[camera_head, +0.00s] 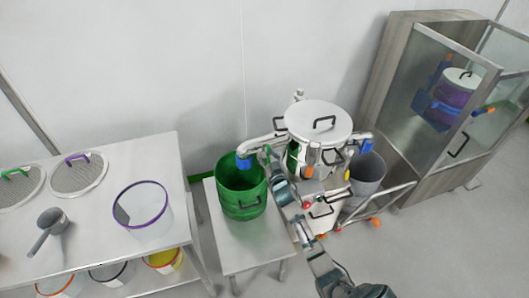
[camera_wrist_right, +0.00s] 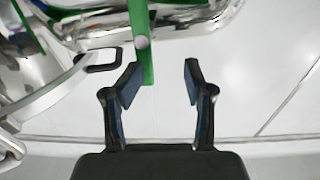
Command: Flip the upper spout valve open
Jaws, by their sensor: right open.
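The granulator vessel (camera_head: 308,150) stands right of centre with a grey lid. Its upper spout (camera_head: 262,143) points left and ends in a blue collar (camera_head: 244,161) over a green bucket (camera_head: 240,192). A green valve lever (camera_wrist_right: 146,50) hangs down in the right wrist view, with a pale round stud on it. My right gripper (camera_wrist_right: 162,72) is open. The lever's lower end shows between its fingertips, closer to the left finger; I cannot tell whether they touch. In the head view my right gripper (camera_head: 270,163) is beside the spout, partly covering the lever. My left gripper is not in view.
The green bucket stands on a small white table (camera_head: 240,245). A second blue-collared spout (camera_head: 365,143) is over a grey bin (camera_head: 364,178). A white bench (camera_head: 85,225) with a purple-rimmed tub (camera_head: 143,210) is at left; a glass-doored cabinet (camera_head: 440,95) is at right.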

